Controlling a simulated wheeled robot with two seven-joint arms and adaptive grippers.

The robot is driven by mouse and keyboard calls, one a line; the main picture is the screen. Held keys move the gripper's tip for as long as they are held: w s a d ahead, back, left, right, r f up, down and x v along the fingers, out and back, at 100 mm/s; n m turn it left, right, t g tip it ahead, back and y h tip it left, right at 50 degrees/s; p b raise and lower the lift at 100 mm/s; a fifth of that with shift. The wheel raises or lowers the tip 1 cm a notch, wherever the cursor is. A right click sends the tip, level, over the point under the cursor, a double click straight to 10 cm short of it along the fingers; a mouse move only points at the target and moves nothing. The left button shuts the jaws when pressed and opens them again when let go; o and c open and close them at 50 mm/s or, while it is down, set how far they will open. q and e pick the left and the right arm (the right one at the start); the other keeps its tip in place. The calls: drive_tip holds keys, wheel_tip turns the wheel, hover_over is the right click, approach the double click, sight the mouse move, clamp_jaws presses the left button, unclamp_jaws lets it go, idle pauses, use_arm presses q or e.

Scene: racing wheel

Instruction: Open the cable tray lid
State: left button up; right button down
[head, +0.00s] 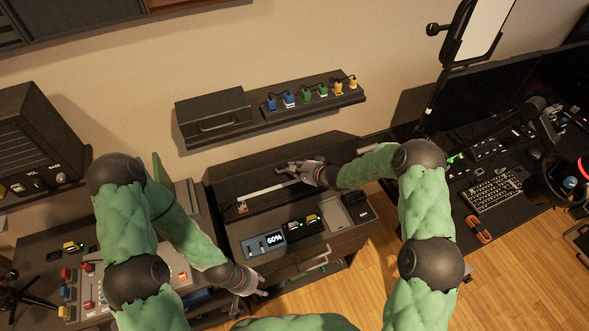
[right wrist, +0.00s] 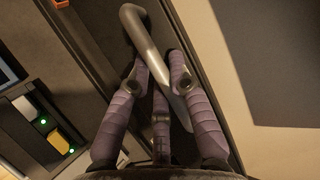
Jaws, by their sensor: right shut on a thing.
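How far the lid is raised, if at all, I cannot tell. My left gripper (head: 262,292) is low in front of the cabinet, away from the lid. Its finger gap is too small to read.
A panel with a 60% display (head: 264,243) sits in front of the lid. A drawer handle (head: 312,264) is below it. A wall shelf (head: 270,128) holds several coloured plugs. A control desk (head: 40,255) stands left, and a desk with a keyboard (head: 493,192) stands right.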

drive_tip(key=shift+r, duration=0.1)
drive_tip(key=c, duration=1.1)
unclamp_jaws()
drive_tip(key=v, duration=1.2)
